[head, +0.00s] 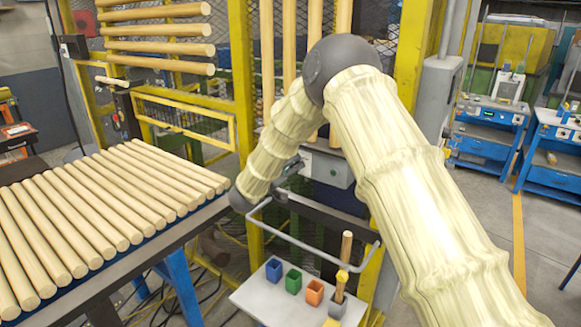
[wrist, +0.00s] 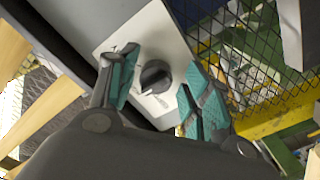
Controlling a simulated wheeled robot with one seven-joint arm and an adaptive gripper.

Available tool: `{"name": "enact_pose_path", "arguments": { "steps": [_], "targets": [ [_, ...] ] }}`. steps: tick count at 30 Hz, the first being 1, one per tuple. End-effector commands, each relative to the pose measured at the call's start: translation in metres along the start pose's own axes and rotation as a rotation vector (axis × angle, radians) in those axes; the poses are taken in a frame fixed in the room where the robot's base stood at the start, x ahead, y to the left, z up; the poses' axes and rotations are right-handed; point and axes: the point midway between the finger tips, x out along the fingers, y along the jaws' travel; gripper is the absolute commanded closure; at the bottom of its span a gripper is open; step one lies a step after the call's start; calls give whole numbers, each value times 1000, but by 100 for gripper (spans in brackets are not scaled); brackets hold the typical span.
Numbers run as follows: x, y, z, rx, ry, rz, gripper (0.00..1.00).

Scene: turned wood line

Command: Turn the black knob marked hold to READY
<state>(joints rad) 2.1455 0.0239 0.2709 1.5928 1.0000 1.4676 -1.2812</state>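The black round knob (wrist: 156,75) sits on a pale plate (wrist: 158,25) in the wrist view. A light pointer mark shows near its lower-left edge; the small lettering around it is too small to read. My gripper (wrist: 161,62) is open, with one teal-padded finger to the left of the knob and one to the right. Gaps show between the knob and both fingers, and I cannot tell how far the fingertips are from the plate. In the head view my gripper (head: 291,166) is small and dark beside the grey box (head: 328,168); the knob cannot be made out there.
A bent grey rail (head: 310,245) runs below my gripper. A shelf (head: 265,298) with small coloured cups stands beneath it. Wooden rods lie on a table (head: 120,262) at left. Yellow posts (head: 243,80) and mesh fencing stand close around. Floor at right is mostly clear.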

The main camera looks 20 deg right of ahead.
Motion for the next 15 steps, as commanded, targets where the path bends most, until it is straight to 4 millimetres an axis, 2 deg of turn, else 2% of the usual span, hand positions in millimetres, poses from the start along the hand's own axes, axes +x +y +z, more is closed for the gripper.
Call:
{"name": "enact_pose_path", "arguments": {
  "steps": [1,6,15],
  "targets": [
    [0,0,0,0,0,0,66],
    [0,1,0,0,0,1,93],
    [0,-1,1,27,0,1,93]
  ]
}}
